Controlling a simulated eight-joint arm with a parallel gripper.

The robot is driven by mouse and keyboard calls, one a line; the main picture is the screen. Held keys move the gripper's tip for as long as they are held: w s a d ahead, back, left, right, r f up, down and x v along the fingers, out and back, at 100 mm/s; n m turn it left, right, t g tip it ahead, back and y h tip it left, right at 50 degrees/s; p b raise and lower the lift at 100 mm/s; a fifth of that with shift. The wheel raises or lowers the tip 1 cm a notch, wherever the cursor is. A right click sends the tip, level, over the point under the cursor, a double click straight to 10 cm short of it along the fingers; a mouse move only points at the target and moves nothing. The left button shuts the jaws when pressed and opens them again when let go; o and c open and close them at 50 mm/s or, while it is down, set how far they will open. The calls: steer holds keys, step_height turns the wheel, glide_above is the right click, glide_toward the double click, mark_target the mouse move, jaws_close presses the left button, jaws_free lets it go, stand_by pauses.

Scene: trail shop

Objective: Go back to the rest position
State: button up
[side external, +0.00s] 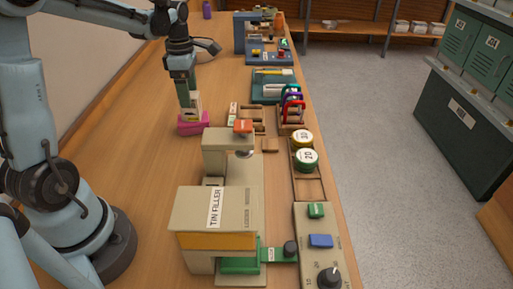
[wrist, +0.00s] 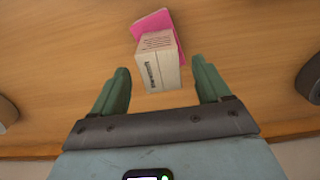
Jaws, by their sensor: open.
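My gripper (side external: 187,98) points down at the left part of the wooden bench. In the wrist view my gripper (wrist: 160,66) has its two green fingers spread apart. A pale box with printed text (wrist: 159,70) lies between and beyond the fingertips, with visible gaps on both sides. The box sits against or on a bright pink item (wrist: 152,22). In the side view the pink item (side external: 193,128) is right below my gripper, and the box is mostly hidden there.
The beige tin filler (side external: 198,210) stands nearest the camera. A control panel (side external: 312,215) with a knob is right of it. Yellow and green tins (side external: 306,160) and colored rings (side external: 292,105) line the bench's right edge. The bench's left side is clear.

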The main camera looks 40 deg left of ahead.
step_height(320, 180, up, 7)
step_height(320, 180, down, 12)
steer(key=shift+f, duration=0.15)
step_height(320, 180, up, 4)
steer(key=shift+f, duration=0.1)
steer(key=shift+d+r, duration=0.25)
steer(key=shift+r, duration=0.1)
steer(key=shift+d+r, duration=0.35)
steer(key=shift+d, duration=0.2)
steer(key=shift+a+f, duration=0.3)
steer(key=shift+a, duration=0.25)
steer(key=f, duration=0.4)
steer(key=shift+a, duration=0.25)
steer(key=shift+r, duration=4.15)
